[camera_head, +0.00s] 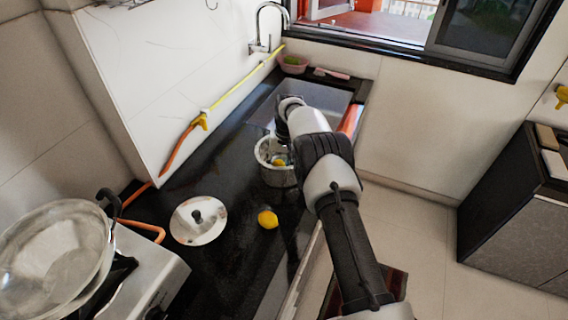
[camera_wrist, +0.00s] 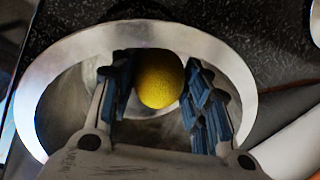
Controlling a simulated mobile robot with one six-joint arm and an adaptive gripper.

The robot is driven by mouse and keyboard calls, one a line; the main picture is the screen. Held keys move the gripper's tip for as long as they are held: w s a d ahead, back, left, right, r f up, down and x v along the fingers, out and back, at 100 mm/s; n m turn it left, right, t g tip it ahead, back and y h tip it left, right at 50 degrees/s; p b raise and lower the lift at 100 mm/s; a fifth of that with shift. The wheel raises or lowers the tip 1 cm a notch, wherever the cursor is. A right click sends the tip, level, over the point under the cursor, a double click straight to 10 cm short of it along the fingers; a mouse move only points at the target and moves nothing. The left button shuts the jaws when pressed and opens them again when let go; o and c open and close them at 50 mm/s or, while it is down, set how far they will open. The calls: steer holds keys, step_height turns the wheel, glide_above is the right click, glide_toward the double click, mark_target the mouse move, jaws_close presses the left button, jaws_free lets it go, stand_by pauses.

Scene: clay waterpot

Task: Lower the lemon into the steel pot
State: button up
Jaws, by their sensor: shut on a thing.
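The steel pot (camera_head: 266,177) stands on the black counter, and its bright rim also shows in the wrist view (camera_wrist: 222,62). My gripper (camera_wrist: 160,84) points down at the pot's opening, its blue-padded fingers on either side of a yellow lemon (camera_wrist: 159,78). The gripper is shut on this lemon, which appears within the rim's outline. In the head view my arm covers part of the pot, and a bit of yellow (camera_head: 280,162) shows at its mouth. How far the lemon is above the pot's bottom is unclear.
A second lemon (camera_head: 267,219) lies on the counter in front of the pot. A round lid (camera_head: 198,220) lies to its left. A stove with a glass-lidded pan (camera_head: 58,262) stands at lower left. A sink (camera_head: 325,98) lies behind the pot.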

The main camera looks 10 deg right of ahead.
steer(key=shift+f+b, duration=0.9)
steer(key=shift+f, duration=0.25)
stand_by(0.4)
steer(key=o, duration=1.2)
steer(key=shift+c, duration=0.2)
steer(key=shift+r, duration=0.1)
